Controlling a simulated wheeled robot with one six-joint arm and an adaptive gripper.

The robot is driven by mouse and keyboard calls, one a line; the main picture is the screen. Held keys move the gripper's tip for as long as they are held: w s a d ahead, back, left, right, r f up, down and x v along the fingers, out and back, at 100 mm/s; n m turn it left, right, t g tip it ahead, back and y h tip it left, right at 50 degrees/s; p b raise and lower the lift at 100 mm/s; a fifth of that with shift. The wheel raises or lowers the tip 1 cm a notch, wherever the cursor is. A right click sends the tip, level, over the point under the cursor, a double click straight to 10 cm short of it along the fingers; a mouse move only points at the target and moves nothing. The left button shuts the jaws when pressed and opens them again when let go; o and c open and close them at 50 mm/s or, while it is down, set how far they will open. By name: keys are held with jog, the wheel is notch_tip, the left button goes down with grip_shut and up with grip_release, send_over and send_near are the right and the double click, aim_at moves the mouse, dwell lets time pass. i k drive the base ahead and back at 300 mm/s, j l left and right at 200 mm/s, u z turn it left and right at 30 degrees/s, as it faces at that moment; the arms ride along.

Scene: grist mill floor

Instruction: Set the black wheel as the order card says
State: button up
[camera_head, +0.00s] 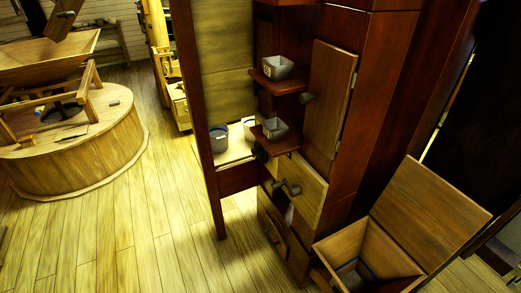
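I cannot make out a readable order card. A small pale patch (289,213) shows by the drawers, but I cannot tell what it is. My gripper is not in view.
The cabinet has two small shelves with grey cups (277,68), a wooden door (329,98) and drawers. An open-lidded wooden box (368,245) stands at lower right. A round wooden platform (85,155) stands at left. Plank floor (150,235) between is clear.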

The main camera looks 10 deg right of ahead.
aim_at(262, 154)
jog(key=i+j+u, duration=0.1)
jog(key=i+j, duration=0.25)
jog(key=i, duration=0.15)
jog(key=i+j+u, duration=0.1)
jog(key=i+j, duration=0.25)
jog(key=i, duration=0.15)
jog(key=i+j, duration=0.3)
jog(key=i, duration=0.2)
jog(key=i+j+u, duration=0.15)
jog(key=i, duration=0.35)
jog(key=j, duration=0.1)
